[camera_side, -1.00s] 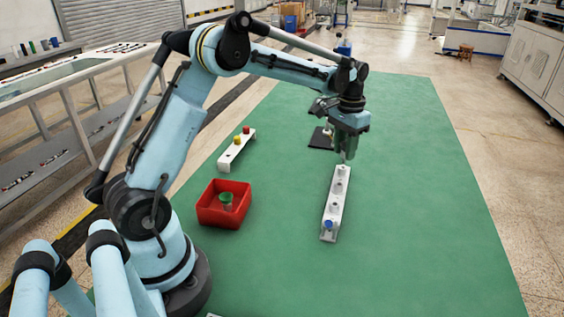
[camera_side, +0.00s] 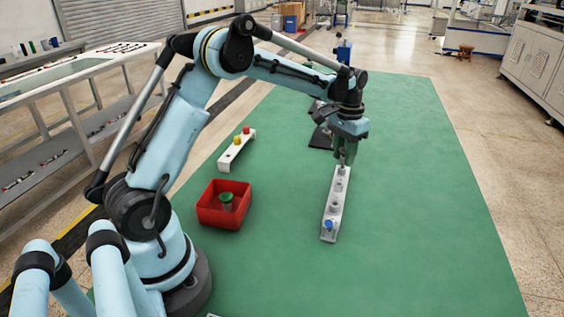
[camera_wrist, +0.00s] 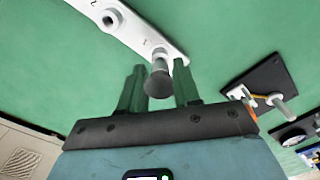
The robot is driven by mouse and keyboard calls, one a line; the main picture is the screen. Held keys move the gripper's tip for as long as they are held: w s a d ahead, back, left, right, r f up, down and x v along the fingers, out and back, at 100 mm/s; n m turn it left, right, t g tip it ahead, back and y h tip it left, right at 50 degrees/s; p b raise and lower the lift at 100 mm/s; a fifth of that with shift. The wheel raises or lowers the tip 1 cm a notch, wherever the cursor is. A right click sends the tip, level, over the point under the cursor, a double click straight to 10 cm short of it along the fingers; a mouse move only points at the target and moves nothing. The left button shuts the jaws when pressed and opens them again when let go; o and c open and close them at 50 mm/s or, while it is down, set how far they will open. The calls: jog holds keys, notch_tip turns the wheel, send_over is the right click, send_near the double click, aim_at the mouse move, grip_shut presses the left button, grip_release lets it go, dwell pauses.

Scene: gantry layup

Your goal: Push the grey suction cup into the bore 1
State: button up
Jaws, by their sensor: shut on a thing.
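The grey suction cup (camera_wrist: 158,84) is between the two green fingers of my gripper (camera_wrist: 159,67) in the wrist view, with its wide end towards the camera. Its narrow end lines up with the raised bore at the end of the white bar (camera_wrist: 140,27); I cannot tell how deep it sits. In the side view my gripper (camera_side: 343,158) is shut just above the far end of the same bar (camera_side: 334,214). The cup is too small to make out there. Another bore, marked 2, shows further along the bar in the wrist view.
A blue piece (camera_side: 328,224) sits at the bar's near end. A red bin (camera_side: 210,217) with a green piece stands to the left. A white rack (camera_side: 229,157) with yellow and red pieces is behind it. A dark plate (camera_side: 320,138) lies beyond the gripper. The mat's right side is clear.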

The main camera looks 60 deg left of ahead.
jog(key=shift+f, duration=0.7)
jog(key=o, duration=1.1)
jog(key=shift+r, duration=0.1)
notch_tip(320, 180, up, 12)
